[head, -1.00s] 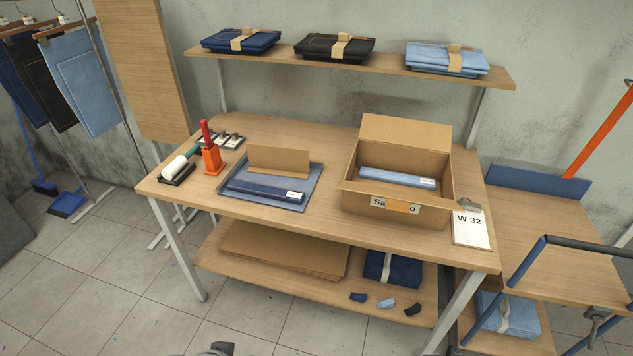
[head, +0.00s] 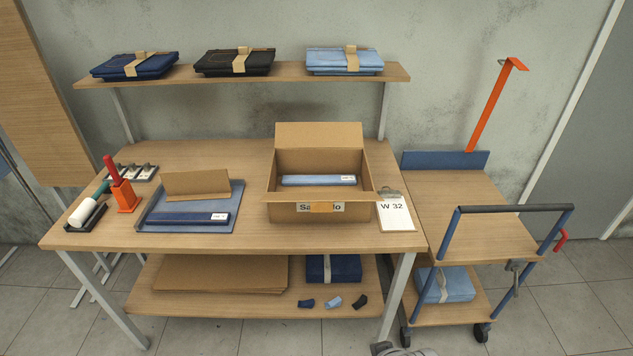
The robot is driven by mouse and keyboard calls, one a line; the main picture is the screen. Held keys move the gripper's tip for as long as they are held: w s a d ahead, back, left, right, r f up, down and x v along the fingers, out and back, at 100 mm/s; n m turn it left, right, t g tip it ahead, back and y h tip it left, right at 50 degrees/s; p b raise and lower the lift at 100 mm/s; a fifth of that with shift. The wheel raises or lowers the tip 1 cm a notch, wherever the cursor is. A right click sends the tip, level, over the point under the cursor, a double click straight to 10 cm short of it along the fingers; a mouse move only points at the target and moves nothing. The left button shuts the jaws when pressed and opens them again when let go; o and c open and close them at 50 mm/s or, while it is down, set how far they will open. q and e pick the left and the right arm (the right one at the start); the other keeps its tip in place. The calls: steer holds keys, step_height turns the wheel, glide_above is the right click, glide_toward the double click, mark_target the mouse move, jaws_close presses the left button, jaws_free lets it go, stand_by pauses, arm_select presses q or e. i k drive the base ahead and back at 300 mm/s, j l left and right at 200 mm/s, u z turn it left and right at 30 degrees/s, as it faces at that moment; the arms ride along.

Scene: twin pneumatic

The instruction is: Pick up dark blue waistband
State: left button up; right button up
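The dark blue waistband (head: 180,219) is a long flat strip with a white label at its right end. It lies along the front of a grey-blue tray (head: 226,191) on the left half of the table, in front of an upright cardboard piece (head: 196,184). A light blue waistband (head: 318,180) with a similar label lies in the open cardboard box (head: 300,212) to the right. Neither gripper shows in the head view. Only a small grey part shows at the bottom edge, and I cannot tell what it is.
An orange holder (head: 125,196) and a white roller (head: 84,211) stand left of the tray. A clipboard (head: 396,213) lies right of the box. A shelf (head: 285,75) with folded jeans hangs above. A trolley (head: 462,205) stands at the right.

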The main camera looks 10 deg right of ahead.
mark_target(160, 218)
steer(key=i+j, duration=0.15)
steer(key=j, duration=0.25)
steer(key=i+j+z, duration=0.1)
steer(key=j, duration=0.3)
steer(key=i+j, duration=0.25)
steer(key=j, duration=0.2)
steer(key=i+j+z, duration=0.1)
steer(key=j, duration=0.3)
steer(key=i+j, duration=0.2)
steer(key=j, duration=0.25)
steer(key=i+j+z, duration=0.1)
steer(key=j, duration=0.3)
steer(key=i+j+z, duration=0.1)
steer(key=j, duration=0.35)
steer(key=i+j, duration=0.15)
steer(key=j, duration=0.3)
steer(key=i+j+z, duration=0.1)
steer(key=j, duration=0.2)
steer(key=i+j, duration=0.15)
steer(key=j, duration=0.2)
steer(key=l+z, duration=0.1)
steer(key=i+l, duration=0.05)
